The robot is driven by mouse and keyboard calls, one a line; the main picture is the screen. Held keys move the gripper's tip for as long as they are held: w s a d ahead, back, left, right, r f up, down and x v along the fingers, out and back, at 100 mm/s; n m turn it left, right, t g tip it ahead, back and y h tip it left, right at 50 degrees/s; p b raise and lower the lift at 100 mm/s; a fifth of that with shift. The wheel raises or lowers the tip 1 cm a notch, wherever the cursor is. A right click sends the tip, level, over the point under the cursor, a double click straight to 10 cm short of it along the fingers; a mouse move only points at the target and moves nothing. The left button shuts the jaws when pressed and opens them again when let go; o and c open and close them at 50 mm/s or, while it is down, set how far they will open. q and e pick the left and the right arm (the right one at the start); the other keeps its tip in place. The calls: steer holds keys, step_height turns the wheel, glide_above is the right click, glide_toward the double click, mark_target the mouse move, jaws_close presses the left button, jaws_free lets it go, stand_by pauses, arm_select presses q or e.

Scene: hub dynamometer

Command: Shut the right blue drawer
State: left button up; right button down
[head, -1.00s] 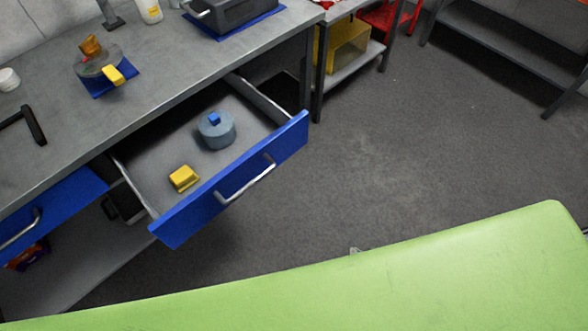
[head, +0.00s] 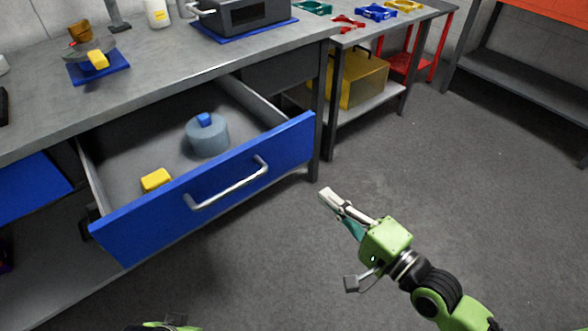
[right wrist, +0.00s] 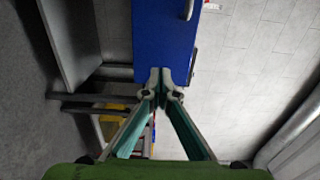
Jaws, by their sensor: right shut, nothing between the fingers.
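The right blue drawer (head: 215,205) stands pulled out from under the workbench, with a silver bar handle (head: 228,186) on its front. Inside are a grey-blue round pot (head: 208,138) with a blue knob and a yellow block (head: 156,180). My right gripper (head: 326,194) is shut and empty, in front of the bench and just right of the drawer front's right end, apart from it in the head view. In the right wrist view, the shut fingertips (right wrist: 160,76) overlap the end of the blue front (right wrist: 160,35); contact cannot be told. My left gripper's fingers do not show.
Another blue drawer front (head: 30,188) is at the left. The bench leg (head: 317,130) stands behind my right gripper. A side table with a yellow bin (head: 362,80) on its shelf is to the right. The floor (head: 470,190) in front is clear.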

steer(key=b, duration=0.1)
glide_toward(283, 157)
steer(key=x, duration=0.5)
steer(key=shift+w+a, duration=0.15)
steer(key=shift+w, duration=0.05)
steer(key=shift+w+a+b, duration=0.3)
steer(key=shift+w+a, duration=0.1)
steer(key=shift+w, duration=0.25)
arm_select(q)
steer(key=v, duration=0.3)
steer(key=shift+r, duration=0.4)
arm_select(e)
steer(key=shift+w, duration=0.1)
